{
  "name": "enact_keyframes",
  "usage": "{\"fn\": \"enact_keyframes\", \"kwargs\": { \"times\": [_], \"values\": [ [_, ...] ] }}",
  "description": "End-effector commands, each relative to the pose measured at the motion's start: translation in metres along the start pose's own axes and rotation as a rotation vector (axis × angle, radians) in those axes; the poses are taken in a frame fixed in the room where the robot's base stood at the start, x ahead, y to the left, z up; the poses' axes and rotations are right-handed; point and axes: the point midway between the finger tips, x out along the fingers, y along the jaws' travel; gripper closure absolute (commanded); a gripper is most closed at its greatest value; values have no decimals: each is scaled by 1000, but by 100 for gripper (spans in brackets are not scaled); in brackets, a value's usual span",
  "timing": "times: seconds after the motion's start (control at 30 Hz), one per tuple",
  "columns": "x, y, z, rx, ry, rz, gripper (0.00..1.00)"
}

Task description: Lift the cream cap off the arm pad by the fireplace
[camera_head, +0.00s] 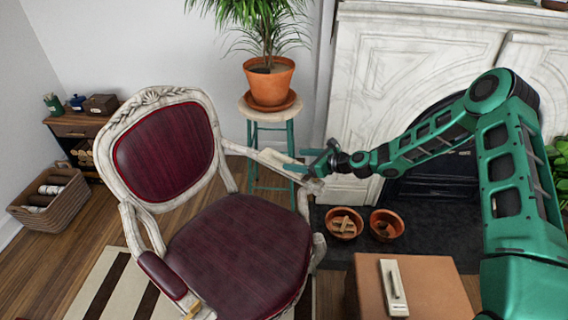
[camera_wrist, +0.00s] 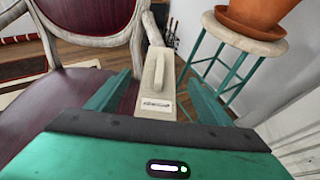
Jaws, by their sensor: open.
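The cream cap (camera_head: 275,160) sits on the right arm of the red-upholstered chair (camera_head: 245,245), the arm nearer the fireplace. In the wrist view the cap (camera_wrist: 155,106) is long, with a raised ridge along its top and a small printed label at the near end. The arm pad under it is hidden. My gripper (camera_head: 299,161) is open at the cap's near end. In the wrist view its teal fingers (camera_wrist: 157,92) stand either side of the cap, with gaps visible between them and it.
A similar cream piece with a handle lies on a brown box (camera_head: 430,285). A potted plant (camera_head: 268,80) stands on a teal-legged stool (camera_head: 252,140) behind the cap. Two terracotta bowls (camera_head: 346,223) sit by the marble fireplace (camera_head: 385,75). The chair's left pad (camera_head: 162,274) is bare.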

Motion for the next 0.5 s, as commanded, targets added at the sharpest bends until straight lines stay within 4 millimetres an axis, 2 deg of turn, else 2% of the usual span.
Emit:
{"fn": "enact_keyframes", "kwargs": {
  "times": [0.1, 0.27, 0.5],
  "values": [
    [13, 0, 0, -1, 1, 0, 27],
    [21, 0, 0, -1, 2, 0, 27],
    [53, 0, 0, -3, 2, 1, 27]
  ]
}}
